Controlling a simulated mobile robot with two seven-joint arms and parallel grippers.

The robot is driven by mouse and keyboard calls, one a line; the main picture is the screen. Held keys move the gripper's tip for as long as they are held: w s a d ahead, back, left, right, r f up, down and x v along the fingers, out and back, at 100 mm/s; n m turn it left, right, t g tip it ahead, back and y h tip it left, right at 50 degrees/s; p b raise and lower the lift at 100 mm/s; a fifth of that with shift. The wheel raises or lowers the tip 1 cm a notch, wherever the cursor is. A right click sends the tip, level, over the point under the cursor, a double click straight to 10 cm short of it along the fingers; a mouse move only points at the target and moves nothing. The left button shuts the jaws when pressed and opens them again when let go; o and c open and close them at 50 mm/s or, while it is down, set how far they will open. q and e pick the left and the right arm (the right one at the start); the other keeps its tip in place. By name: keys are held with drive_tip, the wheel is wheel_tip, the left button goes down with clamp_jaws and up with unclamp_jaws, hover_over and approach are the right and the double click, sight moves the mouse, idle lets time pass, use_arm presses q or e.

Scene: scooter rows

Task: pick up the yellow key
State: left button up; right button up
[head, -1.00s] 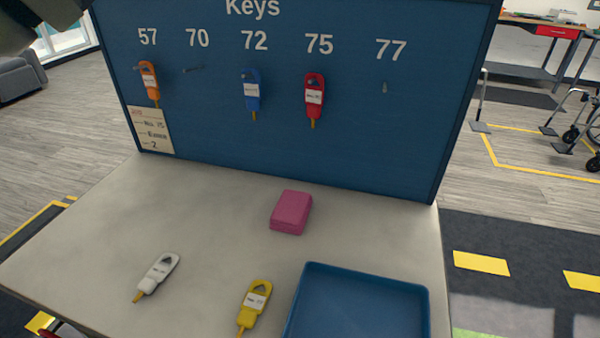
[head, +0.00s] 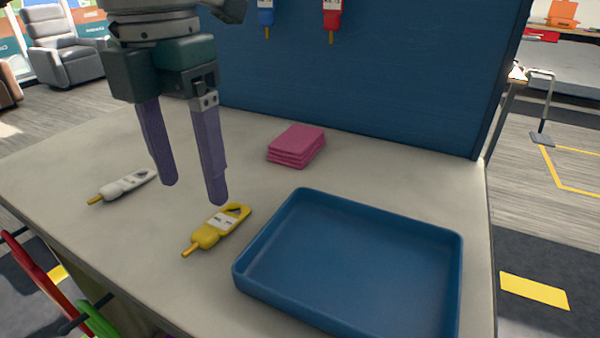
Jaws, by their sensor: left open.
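The yellow key (head: 217,228) lies flat on the grey table, just left of the blue tray. It has a yellow tag body with a white label and a hook loop at its far end. My left gripper (head: 193,193) is open and empty, its two purple fingers pointing down. It is above and behind the yellow key, with the right fingertip close to the key's loop in the picture. I cannot tell the exact height of the fingertips. My right gripper is not in view.
A white key (head: 124,187) lies to the left. A pink stack (head: 297,146) sits behind the blue tray (head: 448,270).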

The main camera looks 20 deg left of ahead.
sight(207, 230)
use_arm(q)
wheel_tip(207, 230, down, 7)
drive_tip(key=shift+d+r, duration=0.15)
clamp_jaws()
idle(0.7)
